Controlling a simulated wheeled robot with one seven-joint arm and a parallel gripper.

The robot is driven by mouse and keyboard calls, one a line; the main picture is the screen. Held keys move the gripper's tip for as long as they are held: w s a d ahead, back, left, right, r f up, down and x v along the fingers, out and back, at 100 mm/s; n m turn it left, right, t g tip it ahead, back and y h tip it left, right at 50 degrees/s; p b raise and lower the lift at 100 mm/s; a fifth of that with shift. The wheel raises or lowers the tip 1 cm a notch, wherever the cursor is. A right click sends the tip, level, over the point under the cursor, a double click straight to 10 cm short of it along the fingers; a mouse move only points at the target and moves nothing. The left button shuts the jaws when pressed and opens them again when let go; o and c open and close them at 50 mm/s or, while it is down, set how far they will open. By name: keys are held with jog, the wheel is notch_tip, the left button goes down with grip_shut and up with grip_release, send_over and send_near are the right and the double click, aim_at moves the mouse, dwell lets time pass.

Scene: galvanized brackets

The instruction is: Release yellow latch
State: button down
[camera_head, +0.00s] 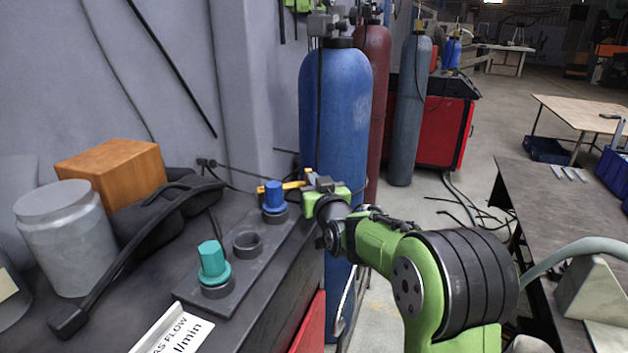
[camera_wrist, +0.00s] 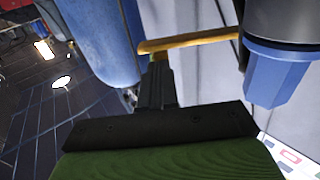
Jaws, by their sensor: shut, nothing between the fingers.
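The yellow latch (camera_head: 293,185) is a thin bar level with the blue knob (camera_head: 275,196), on the far end of the dark plate. In the wrist view the latch (camera_wrist: 195,40) runs across the top, from near the fingertips to the blue knob's dark collar; the blue knob (camera_wrist: 275,78) is at right. My gripper (camera_head: 310,175) is at the latch's right end in the head view. In the wrist view my gripper (camera_wrist: 158,65) is shut and empty, its fingertips just at the latch's left part. I cannot tell whether they touch it.
A teal knob (camera_head: 213,262) and an empty dark ring (camera_head: 248,244) share the dark plate (camera_head: 190,292). A tall blue cylinder (camera_head: 336,100) stands close behind my gripper. A wooden block (camera_head: 112,165), a grey jar (camera_head: 66,240) and a dark hose lie to the left.

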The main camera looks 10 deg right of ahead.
jog(key=shift+w+d+f+b, duration=0.15)
jog(key=shift+w+b, duration=0.3)
jog(key=shift+b, duration=0.5)
jog(key=shift+w+b, duration=0.4)
jog(key=shift+w, duration=0.05)
jog(key=shift+r, duration=0.2)
